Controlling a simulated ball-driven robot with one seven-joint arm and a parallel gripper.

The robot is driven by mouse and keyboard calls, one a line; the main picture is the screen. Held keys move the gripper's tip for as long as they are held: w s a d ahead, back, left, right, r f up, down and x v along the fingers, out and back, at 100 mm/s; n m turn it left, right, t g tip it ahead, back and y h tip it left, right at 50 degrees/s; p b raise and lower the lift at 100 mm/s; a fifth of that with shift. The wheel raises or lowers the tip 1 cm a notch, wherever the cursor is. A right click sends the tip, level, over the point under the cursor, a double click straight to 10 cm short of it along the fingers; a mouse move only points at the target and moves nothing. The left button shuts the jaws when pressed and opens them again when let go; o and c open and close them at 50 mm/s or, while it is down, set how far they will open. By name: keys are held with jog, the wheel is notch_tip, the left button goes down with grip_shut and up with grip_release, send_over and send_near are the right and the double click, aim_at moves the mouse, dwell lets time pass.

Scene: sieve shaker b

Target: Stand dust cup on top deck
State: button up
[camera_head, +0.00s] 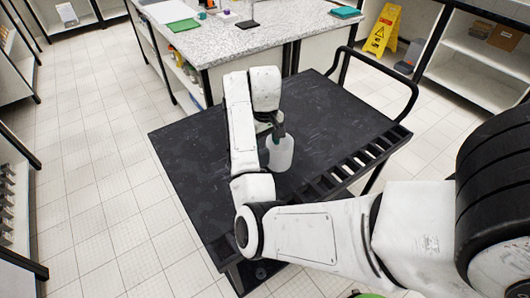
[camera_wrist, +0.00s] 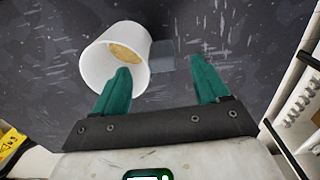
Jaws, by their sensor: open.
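The dust cup (camera_head: 280,155) is a white cup on the black top deck (camera_head: 200,145) of a cart, just below my gripper (camera_head: 271,127) in the head view. In the wrist view the cup (camera_wrist: 92,65) shows its open mouth with tan material inside. A grey block-like part (camera_wrist: 172,57), perhaps its handle, sticks out from its right side. My gripper (camera_wrist: 160,65) has two green fingers spread apart with nothing clasped. The left finger overlaps the cup's rim in the picture; I cannot tell whether they touch.
The cart has a slotted strip (camera_head: 352,162) along its right side and a black push rail (camera_head: 385,66). Behind it stands a speckled counter (camera_head: 225,38) with small items. A yellow floor sign (camera_head: 382,30) stands at the back right. Much of the deck is bare.

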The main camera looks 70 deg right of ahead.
notch_tip(320, 180, up, 6)
jog(key=p, duration=0.3)
jog(key=s+a+f+n, duration=0.1)
jog(key=s+a+f, duration=0.2)
jog(key=s+a, duration=0.2)
jog(key=s+a+f+n, duration=0.2)
jog(key=s+a+f, duration=0.2)
jog(key=a, duration=0.8)
jog(key=s+a+f+n+t, duration=0.1)
jog(key=s+a+f, duration=0.3)
jog(key=a, duration=0.5)
jog(key=shift+s+f+n, duration=0.2)
jog(key=shift+s+n, duration=0.5)
jog(key=shift+s, duration=0.1)
jog(key=shift+a, duration=0.1)
